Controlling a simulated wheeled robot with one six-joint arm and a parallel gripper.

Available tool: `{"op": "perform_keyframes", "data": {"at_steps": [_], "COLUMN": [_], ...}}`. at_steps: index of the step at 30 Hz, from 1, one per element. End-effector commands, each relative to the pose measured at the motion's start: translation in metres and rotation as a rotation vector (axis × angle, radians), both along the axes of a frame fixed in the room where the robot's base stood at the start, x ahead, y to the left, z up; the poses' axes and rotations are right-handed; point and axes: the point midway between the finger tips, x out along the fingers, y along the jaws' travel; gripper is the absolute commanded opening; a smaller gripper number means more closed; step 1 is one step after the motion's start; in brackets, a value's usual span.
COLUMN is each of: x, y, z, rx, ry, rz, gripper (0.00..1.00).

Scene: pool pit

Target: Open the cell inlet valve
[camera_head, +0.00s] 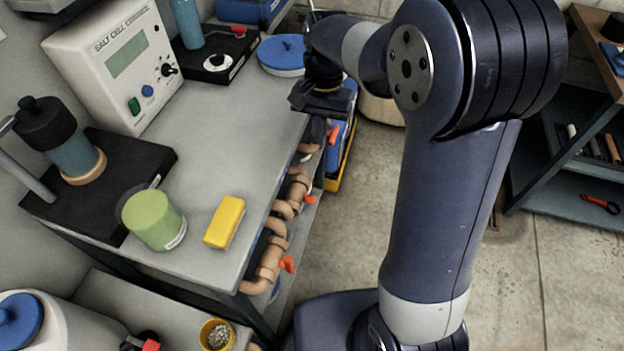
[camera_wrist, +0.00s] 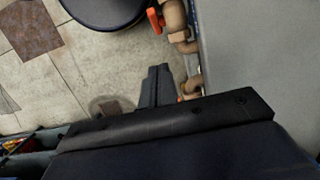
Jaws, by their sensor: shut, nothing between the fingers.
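Tan pipes run along the right side of the grey bench and carry several valves with orange-red handles: a near one (camera_head: 287,264), a middle one (camera_head: 309,199) and a far one (camera_head: 333,135). No readable label shows which is the cell inlet valve. My gripper (camera_head: 322,98) is by the bench's far right side, close to the far handle. In the wrist view my gripper's fingers (camera_wrist: 158,72) are together and empty, beside the pipes. One orange handle (camera_wrist: 155,20) shows above them, and a bit of another (camera_wrist: 180,98) shows just right of them, partly hidden.
Open tiled floor (camera_head: 335,235) lies right of the pipes. A shelf unit (camera_head: 560,190) stands far right.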

Motion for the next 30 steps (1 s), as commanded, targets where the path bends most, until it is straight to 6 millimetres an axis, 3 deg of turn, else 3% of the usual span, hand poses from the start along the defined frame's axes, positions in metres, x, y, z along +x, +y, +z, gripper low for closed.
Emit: {"op": "perform_keyframes", "data": {"at_steps": [8, 21, 30], "x": [-0.003, -0.018, -0.045], "y": [0.001, 0.006, 0.016], "z": [-0.014, -0.102, -0.120], "rx": [0.000, 0.000, 0.000], "ry": [0.004, 0.004, 0.001], "rz": [0.000, 0.000, 0.001], "gripper": [0.00, 0.00, 0.00]}}
